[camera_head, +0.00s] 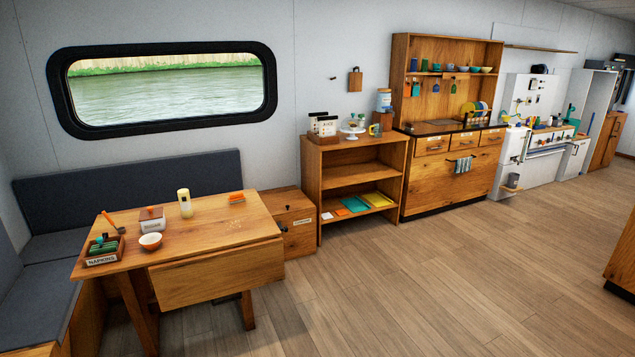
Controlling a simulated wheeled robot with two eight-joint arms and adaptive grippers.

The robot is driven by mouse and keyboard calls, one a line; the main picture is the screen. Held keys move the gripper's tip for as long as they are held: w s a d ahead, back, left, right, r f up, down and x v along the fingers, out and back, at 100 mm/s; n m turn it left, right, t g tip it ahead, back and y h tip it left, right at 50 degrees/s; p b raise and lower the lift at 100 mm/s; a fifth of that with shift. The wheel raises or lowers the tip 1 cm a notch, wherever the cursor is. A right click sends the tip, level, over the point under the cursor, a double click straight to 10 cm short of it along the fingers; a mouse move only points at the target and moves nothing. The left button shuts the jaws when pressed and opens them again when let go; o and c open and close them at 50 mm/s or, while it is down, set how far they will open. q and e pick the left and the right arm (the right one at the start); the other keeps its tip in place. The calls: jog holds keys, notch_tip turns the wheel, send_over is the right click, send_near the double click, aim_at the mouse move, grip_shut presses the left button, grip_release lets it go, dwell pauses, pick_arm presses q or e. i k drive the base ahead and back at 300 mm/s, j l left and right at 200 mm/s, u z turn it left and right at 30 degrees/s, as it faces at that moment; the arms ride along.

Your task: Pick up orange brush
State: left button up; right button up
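A small flat orange item (236,197) lies near the back right edge of the wooden table (215,232); it looks like a brush, but it is too small to tell surely. A second long orange-brown item (110,220) leans up at the table's left side, by the napkin box; I cannot tell if it is a brush. Neither of my grippers is in view.
The table also holds a napkin box (101,252), a lidded container (152,217), an orange bowl (150,241) and a pale yellow bottle (185,203). A bench (140,180) runs behind it. A shelf (350,172) stands right. The floor in front is clear.

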aim_at(235, 197)
jog(key=i+l+z, duration=0.25)
jog(key=i, duration=1.3)
jog(key=i+l+z, duration=0.25)
jog(key=i, duration=1.3)
jog(key=i+j+u, duration=0.15)
jog(key=i+u, duration=1.1)
jog(key=i+l+u, duration=0.25)
jog(key=u, duration=0.15)
jog(key=i+l+u, duration=0.4)
jog(key=i+j, duration=0.05)
